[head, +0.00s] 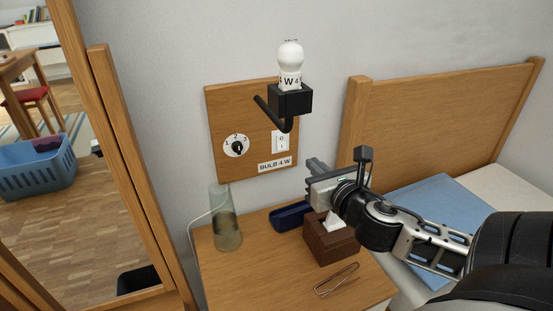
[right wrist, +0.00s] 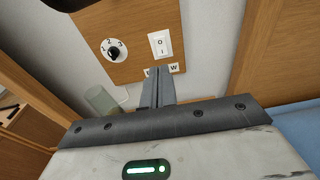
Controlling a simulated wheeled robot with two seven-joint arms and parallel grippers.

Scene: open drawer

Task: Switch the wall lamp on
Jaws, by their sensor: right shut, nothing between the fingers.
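The wall lamp has a white bulb (head: 290,62) in a black holder (head: 291,101) on a wooden wall panel (head: 228,105); I see no glow on the wall around it. A white rocker switch (head: 281,141), marked 0 above and I below, is on the panel under the lamp. It also shows in the right wrist view (right wrist: 160,45). A round dial (head: 236,146) numbered 1 to 3 is left of it. My right gripper (head: 312,163) is shut and empty, below and right of the switch, apart from it. Its fingers partly cover the bulb label (right wrist: 174,68) in the right wrist view.
A bed headboard (head: 440,120) stands right. A wooden frame (head: 125,170) stands left.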

